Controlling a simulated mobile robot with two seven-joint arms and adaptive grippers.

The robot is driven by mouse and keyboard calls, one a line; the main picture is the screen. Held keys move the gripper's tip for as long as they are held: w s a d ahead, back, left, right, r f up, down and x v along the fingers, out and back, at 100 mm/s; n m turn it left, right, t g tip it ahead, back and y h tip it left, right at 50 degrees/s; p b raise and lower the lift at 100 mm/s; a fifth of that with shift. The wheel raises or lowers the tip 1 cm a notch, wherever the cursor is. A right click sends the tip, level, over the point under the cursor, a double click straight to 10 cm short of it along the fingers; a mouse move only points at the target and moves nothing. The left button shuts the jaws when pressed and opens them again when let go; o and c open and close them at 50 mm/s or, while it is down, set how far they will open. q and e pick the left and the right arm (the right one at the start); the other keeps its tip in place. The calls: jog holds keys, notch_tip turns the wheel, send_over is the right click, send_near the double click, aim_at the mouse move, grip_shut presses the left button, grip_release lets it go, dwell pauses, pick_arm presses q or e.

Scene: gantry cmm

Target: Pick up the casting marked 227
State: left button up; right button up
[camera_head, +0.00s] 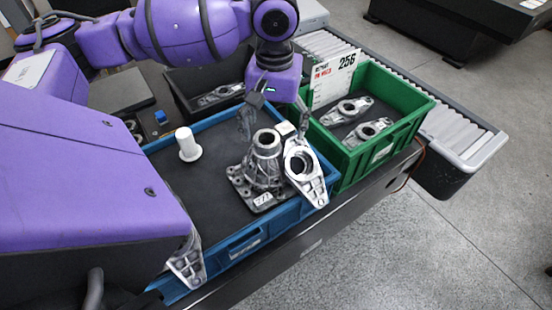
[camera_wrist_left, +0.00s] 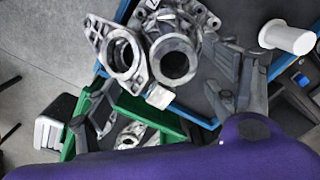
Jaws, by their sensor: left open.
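A grey flanged casting with an upright hollow hub (camera_head: 266,160) stands in the blue tray (camera_head: 318,197). A small white label on its base seems to read 227, but the digits are small. My left gripper (camera_head: 272,118) is open and empty above and behind the hub. In the left wrist view the hub's open bore (camera_wrist_left: 175,62) shows ahead of the spread fingers (camera_wrist_left: 163,103). A flat casting with a ring (camera_head: 312,184) leans beside the hub at the tray's right edge, close to it or touching. My right gripper is not in view.
A white spool-like part (camera_head: 188,146) stands in the tray. Another casting (camera_head: 187,262) is at the near left edge. A green crate (camera_head: 395,150) with two castings and a 256 sign (camera_head: 335,78) stands right; a black bin (camera_head: 185,88) lies behind. The tray's middle is bare.

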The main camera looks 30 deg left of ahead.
aim_at(279, 172)
pick_arm(q)
jog(key=f, duration=0.5)
jog(key=shift+a+f, duration=0.1)
jog(key=shift+a, duration=0.2)
jog(key=c, duration=0.7)
jog(key=shift+s+f, duration=0.15)
jog(key=shift+s, duration=0.1)
jog(key=c, duration=1.1)
